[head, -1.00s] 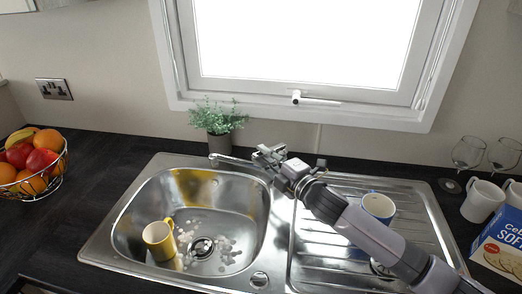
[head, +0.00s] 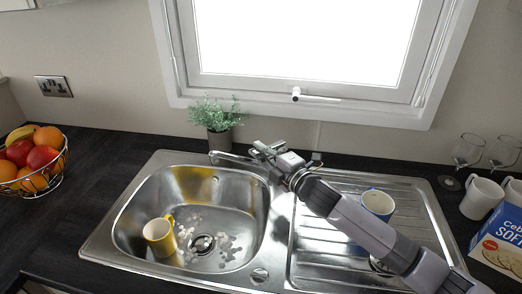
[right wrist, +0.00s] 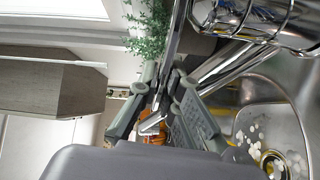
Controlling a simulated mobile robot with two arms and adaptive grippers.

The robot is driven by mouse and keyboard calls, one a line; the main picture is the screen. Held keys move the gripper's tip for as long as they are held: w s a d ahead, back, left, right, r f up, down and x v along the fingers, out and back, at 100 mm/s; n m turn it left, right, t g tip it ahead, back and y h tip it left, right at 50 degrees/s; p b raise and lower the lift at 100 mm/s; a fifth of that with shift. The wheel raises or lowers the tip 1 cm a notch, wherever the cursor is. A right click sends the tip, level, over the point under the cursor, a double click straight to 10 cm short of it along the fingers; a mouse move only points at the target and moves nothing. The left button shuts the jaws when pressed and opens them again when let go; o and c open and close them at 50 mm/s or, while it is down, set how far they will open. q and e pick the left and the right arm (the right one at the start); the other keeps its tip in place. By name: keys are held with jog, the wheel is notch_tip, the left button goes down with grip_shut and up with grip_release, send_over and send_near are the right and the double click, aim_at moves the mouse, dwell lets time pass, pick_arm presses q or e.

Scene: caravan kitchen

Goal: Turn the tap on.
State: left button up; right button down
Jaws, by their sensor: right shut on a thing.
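The chrome tap (head: 232,159) stands at the back of the sink, with its spout over the bowl. It also shows at the upper right of the right wrist view (right wrist: 285,18). My right gripper (head: 266,150) is at the top of the tap, and its fingers (right wrist: 163,90) are shut on a thin metal part that looks like the tap's lever. The fingers hide much of that part. I see no clear stream of water under the spout. My left gripper is not in view.
A yellow mug (head: 158,236) stands in the sink bowl (head: 128,235). A blue and white mug (head: 377,204) is on the drainer, beyond my right arm. A potted plant (head: 217,124) stands behind the tap. White mugs (head: 482,198), glasses and a box are at the right.

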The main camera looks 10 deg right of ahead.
dwell(0.4)
jog(key=r+m+p, duration=0.2)
jog(key=p, duration=0.1)
jog(key=shift+w+d, duration=0.15)
jog(key=shift+d, duration=0.15)
jog(key=shift+d+r+m+p, duration=0.1)
jog(key=shift+r+m+p, duration=0.05)
jog(key=shift+m+p, duration=0.4)
jog(key=c, duration=2)
grip_release()
jog(key=shift+d, duration=0.1)
jog(key=v, duration=1.2)
